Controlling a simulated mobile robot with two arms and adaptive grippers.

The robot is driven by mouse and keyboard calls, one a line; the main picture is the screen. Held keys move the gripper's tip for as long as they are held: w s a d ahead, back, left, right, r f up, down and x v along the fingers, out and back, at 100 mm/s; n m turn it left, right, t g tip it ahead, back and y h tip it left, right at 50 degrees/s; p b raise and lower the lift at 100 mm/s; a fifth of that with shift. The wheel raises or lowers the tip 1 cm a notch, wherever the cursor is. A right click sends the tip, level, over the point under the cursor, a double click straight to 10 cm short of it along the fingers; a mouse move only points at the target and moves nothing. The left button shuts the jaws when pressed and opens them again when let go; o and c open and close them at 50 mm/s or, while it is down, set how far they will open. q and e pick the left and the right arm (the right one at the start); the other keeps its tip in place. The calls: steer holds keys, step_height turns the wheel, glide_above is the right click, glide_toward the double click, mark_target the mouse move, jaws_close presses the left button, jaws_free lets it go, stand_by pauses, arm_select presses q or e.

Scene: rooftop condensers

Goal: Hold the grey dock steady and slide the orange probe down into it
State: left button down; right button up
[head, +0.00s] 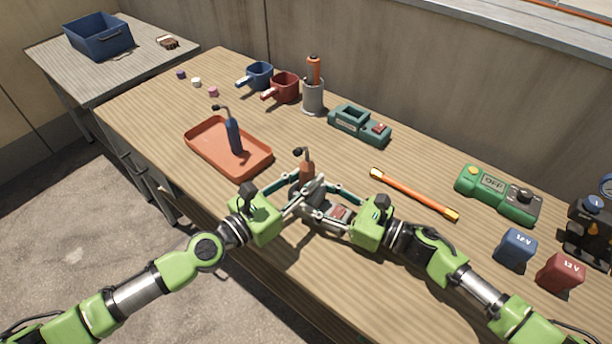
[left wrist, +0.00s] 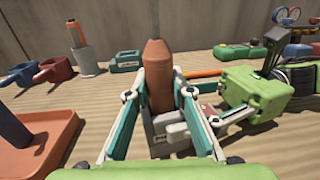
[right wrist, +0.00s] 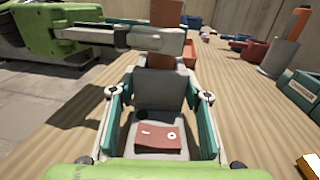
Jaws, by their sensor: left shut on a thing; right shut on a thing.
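The orange probe (head: 306,170) stands upright with a dark bent top in the head view. My left gripper (head: 308,187) is shut on it; in the left wrist view the probe (left wrist: 158,75) sits between the fingers. The grey dock (right wrist: 158,95), with a dull red panel on its front, stands on the table in the right wrist view. My right gripper (right wrist: 160,100) is shut on the dock, one finger on each side. The probe (right wrist: 163,62) shows above and behind the dock's back. Its lower end is hidden, so I cannot tell whether it is inside.
An orange tray (head: 200,145) with a blue probe (head: 234,136) is at left. A green dock (head: 350,122), a grey cup (head: 313,98) and an orange bar (head: 415,194) lie beyond my grippers. A green meter (head: 497,193) and two 12 V blocks (head: 516,248) are at right.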

arm_select(q)
steer(key=shift+d+f, duration=0.15)
steer(key=shift+f, duration=0.25)
steer(key=c, duration=1.7)
jaws_free()
steer(key=shift+s, duration=0.1)
steer(key=v, duration=1.2)
arm_select(e)
steer(key=o, duration=1.4)
